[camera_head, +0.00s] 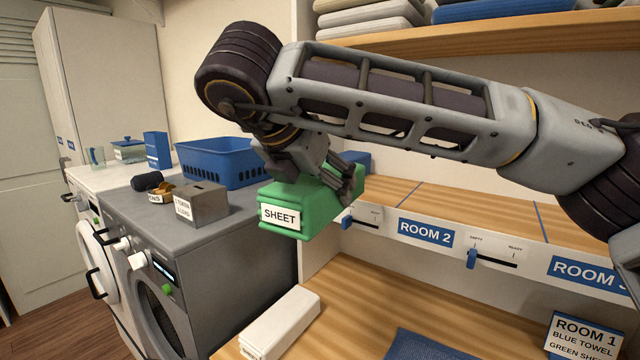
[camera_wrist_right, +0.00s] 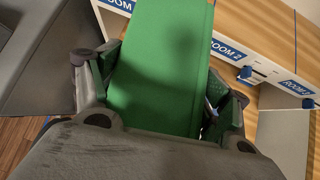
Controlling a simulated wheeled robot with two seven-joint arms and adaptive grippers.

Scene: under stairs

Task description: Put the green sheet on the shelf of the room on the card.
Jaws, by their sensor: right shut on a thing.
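The green sheet (camera_head: 318,208) is a folded block with a white SHEET label. My right gripper (camera_head: 325,178) is shut on it and holds it in the air, in front of the left end of the room shelves (camera_head: 400,192). The sheet also fills the middle of the right wrist view (camera_wrist_right: 155,70), between the two fingers. The card (camera_head: 583,338) at bottom right reads ROOM 1, BLUE TOWEL, GREEN SHEET, its last word partly cut off. ROOM 2 (camera_head: 426,233) and ROOM 3 (camera_head: 588,273) labels show; any ROOM 1 label is hidden in the head view. My left gripper is out of view.
A blue item (camera_head: 357,160) lies behind my gripper, partly hidden. Blue sliders (camera_head: 471,258) sit at their EMPTY ends. A white folded item (camera_head: 280,325) and blue cloth (camera_head: 425,346) lie on the lower counter. A blue basket (camera_head: 222,163) and grey box (camera_head: 196,204) stand on the machines.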

